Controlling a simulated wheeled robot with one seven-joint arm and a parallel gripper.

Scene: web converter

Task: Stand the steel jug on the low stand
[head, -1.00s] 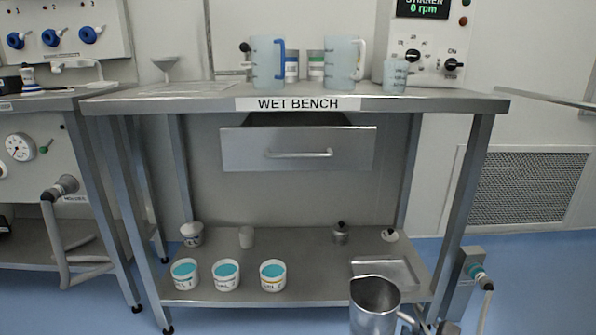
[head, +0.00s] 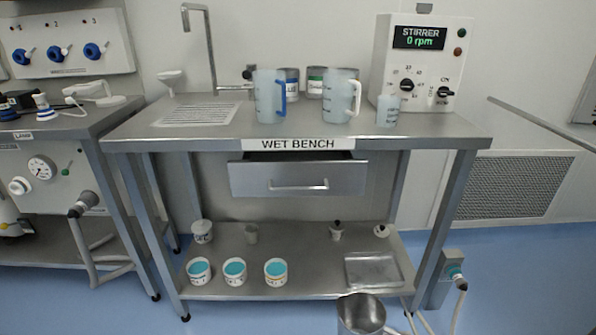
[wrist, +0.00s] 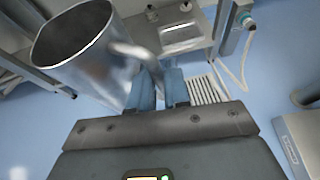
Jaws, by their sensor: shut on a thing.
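The steel jug (head: 361,314) shows at the bottom edge of the head view, in front of the wet bench, its lower part cut off. In the wrist view the jug (wrist: 82,50) is large at upper left, tilted in the picture, its open mouth to the left. My gripper (wrist: 158,82) is shut on the jug's handle, with a blue finger on each side. A steel box-like piece with a label (wrist: 298,148) stands at lower right in the wrist view; I cannot tell whether it is the low stand.
The wet bench (head: 135,145) holds plastic jugs on top. Its lower shelf (head: 320,285) carries several teal-filled tubs and a shallow steel tray (head: 347,274). A wall-side box with a hose (head: 452,268) stands right of the bench. Blue floor is open at right.

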